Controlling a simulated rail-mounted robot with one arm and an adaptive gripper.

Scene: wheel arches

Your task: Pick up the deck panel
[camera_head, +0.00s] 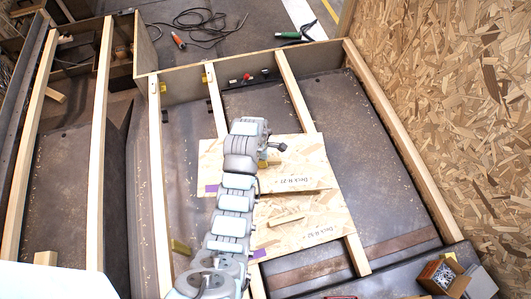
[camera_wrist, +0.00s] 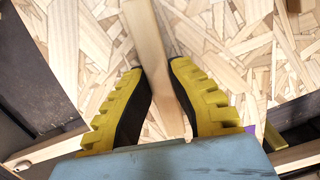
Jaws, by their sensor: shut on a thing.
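A pale chipboard deck panel (camera_head: 305,165) with printed lettering and a purple corner mark lies under my gripper (camera_head: 268,158) in the head view. In the wrist view my gripper (camera_wrist: 158,72) has its yellow, dark-padded fingers on both sides of a pale wooden strip (camera_wrist: 148,35) that runs over the panel's face (camera_wrist: 238,40). The fingers are shut on this strip.
A second lettered panel (camera_head: 325,212) with a wooden strip (camera_head: 287,220) lies just nearer. Wooden joists (camera_head: 295,92) run between dark bays. A chipboard wall (camera_head: 470,110) stands at the right. A small wooden box (camera_head: 440,274) is at the lower right.

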